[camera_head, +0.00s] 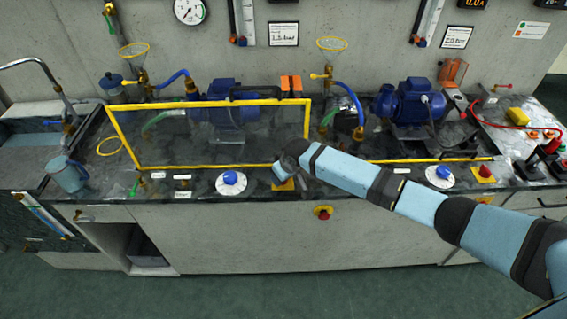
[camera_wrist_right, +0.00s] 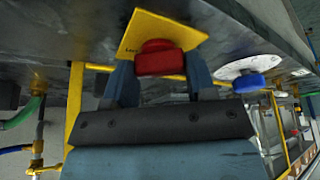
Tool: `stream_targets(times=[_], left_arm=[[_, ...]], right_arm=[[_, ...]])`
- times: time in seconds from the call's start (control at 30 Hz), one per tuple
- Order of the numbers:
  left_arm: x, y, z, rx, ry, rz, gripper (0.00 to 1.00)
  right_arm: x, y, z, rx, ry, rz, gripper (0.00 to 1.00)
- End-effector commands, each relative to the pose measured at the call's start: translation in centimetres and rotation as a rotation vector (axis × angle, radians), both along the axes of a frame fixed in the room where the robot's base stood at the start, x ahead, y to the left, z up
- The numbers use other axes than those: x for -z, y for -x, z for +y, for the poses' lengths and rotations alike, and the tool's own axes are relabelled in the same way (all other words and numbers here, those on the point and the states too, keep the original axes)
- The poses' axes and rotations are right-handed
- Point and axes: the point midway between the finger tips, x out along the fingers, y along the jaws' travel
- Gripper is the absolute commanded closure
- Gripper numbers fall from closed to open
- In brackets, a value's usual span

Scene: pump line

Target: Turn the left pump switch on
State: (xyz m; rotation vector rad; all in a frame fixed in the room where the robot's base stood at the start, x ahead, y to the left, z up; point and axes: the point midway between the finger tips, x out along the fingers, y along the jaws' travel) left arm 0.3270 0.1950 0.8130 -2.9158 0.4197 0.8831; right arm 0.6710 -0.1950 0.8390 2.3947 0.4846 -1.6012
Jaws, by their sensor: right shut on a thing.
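The left pump switch is a red knob (camera_wrist_right: 159,60) on a yellow square plate (camera_wrist_right: 150,30), seen close up in the right wrist view. In the head view its yellow plate (camera_head: 284,185) is on the front of the bench, and my gripper hides the knob. My right gripper (camera_wrist_right: 160,78) is shut on the red knob, with one blue-grey finger on each side of it. In the head view the gripper (camera_head: 280,174) reaches it from the right. The left pump (camera_head: 224,105) is blue and stands behind a clear panel. My left gripper is not in view.
A yellow-framed clear panel (camera_head: 125,137) stands just behind the switch. A white dial with a blue knob (camera_head: 231,179) is to its left. A red emergency button (camera_head: 323,213) is on the cabinet front below. A second red switch (camera_head: 484,173) is far right.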

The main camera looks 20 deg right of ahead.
Motion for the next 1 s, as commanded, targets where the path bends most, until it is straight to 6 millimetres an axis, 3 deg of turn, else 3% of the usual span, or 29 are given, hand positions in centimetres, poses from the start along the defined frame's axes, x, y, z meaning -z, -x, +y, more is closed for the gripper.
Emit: stream_targets(times=[0.03, 0.4, 0.63, 1.0], left_arm=[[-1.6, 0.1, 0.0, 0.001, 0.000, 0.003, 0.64], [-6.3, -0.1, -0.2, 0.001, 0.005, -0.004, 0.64], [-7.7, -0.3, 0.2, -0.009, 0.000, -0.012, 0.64], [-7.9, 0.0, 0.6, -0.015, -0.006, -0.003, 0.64]], right_arm=[[-0.7, 0.1, 0.2, 0.044, -0.002, 0.004, 0.73], [-0.4, 0.1, 0.4, 0.384, -0.002, 0.004, 0.73], [-0.2, 0.1, 0.4, 0.548, -0.001, 0.003, 0.73], [-0.1, 0.0, 0.3, 0.679, 0.001, 0.000, 0.73]])
